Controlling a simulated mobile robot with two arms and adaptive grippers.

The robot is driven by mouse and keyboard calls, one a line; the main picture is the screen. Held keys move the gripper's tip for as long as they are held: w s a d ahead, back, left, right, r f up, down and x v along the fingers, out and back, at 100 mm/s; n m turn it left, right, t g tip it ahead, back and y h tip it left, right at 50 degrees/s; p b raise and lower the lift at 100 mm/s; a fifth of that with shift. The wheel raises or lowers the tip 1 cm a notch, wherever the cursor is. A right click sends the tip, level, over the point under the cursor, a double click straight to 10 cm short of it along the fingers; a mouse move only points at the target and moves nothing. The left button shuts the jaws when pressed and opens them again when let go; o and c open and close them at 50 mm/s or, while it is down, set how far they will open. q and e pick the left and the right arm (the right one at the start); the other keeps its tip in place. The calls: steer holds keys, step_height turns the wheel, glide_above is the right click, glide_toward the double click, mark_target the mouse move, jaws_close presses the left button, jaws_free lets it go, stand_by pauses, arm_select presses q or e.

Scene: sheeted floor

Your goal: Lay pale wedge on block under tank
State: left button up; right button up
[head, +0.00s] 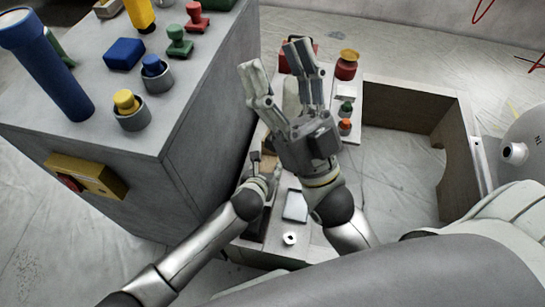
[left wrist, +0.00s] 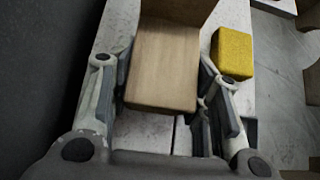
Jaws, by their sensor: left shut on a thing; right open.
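A pale wooden piece (left wrist: 165,65), which I take for the pale wedge, sits between the fingers of my left gripper (left wrist: 160,85) in the left wrist view. Its broad flat face shows; its taper cannot be made out. My right gripper (head: 283,78) is open and empty above the narrow bench. A white tank (head: 525,140) shows at the right edge. A wooden frame with a curved cutout (head: 460,150) stands beside it. I cannot make out a block under the tank.
A grey cabinet (head: 205,95) with a torch (head: 45,65), stamps and a blue block (head: 124,53) stands at left. A yellow block (left wrist: 232,52) lies right of the held piece. Red and green knobbed items (head: 346,66) stand beyond my right gripper. The floor inside the frame is clear.

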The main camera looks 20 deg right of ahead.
steer(key=w+f+g+h+p, duration=0.1)
steer(key=w+f+g, duration=0.3)
steer(key=w+f, duration=0.1)
steer(key=shift+a+f+h+p, duration=0.2)
steer(key=shift+a+h+p, duration=0.05)
steer(key=shift+h+p, duration=0.05)
stand_by(0.6)
